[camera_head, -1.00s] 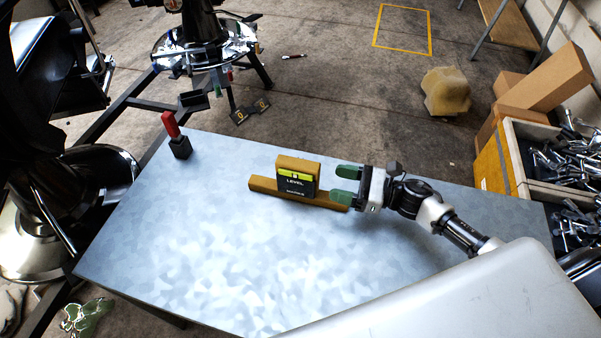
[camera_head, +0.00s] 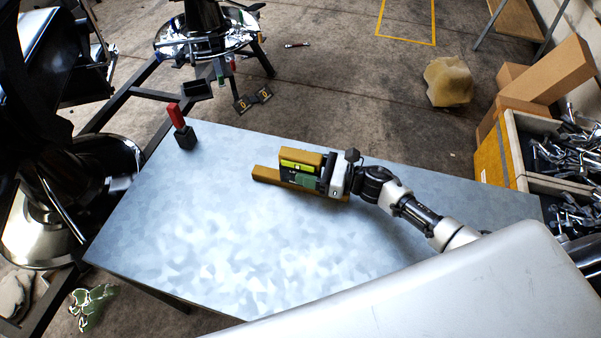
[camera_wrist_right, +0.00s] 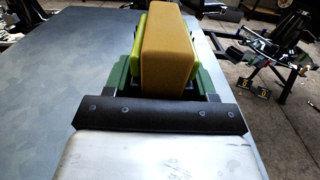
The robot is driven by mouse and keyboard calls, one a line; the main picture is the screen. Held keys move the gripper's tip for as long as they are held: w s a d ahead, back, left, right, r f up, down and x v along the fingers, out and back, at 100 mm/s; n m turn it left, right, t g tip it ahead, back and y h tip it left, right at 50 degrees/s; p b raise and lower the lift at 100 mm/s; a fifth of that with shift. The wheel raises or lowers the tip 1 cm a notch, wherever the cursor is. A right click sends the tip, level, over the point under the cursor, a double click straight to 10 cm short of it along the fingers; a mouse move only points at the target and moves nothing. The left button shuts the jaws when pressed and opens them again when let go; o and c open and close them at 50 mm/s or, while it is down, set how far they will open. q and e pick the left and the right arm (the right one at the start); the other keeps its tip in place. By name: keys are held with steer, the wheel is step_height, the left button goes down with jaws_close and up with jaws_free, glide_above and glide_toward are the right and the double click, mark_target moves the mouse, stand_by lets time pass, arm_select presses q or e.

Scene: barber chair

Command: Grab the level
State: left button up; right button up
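One finger covers part of the label in the head view; the other is hidden behind the level. In the right wrist view, the level (camera_wrist_right: 169,50) lies between the two green fingers (camera_wrist_right: 168,78), very close to both. Whether they press on it cannot be told. My left gripper is not in view.
A small dark block with a red handle (camera_head: 176,116) stands at the table's far left corner. Wooden crates of metal tools (camera_head: 560,150) stand at the right. The table (camera_head: 200,240) is clear in front and to the left of the level.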

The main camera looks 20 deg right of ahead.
steer(key=c, duration=1)
steer(key=shift+r, duration=0.2)
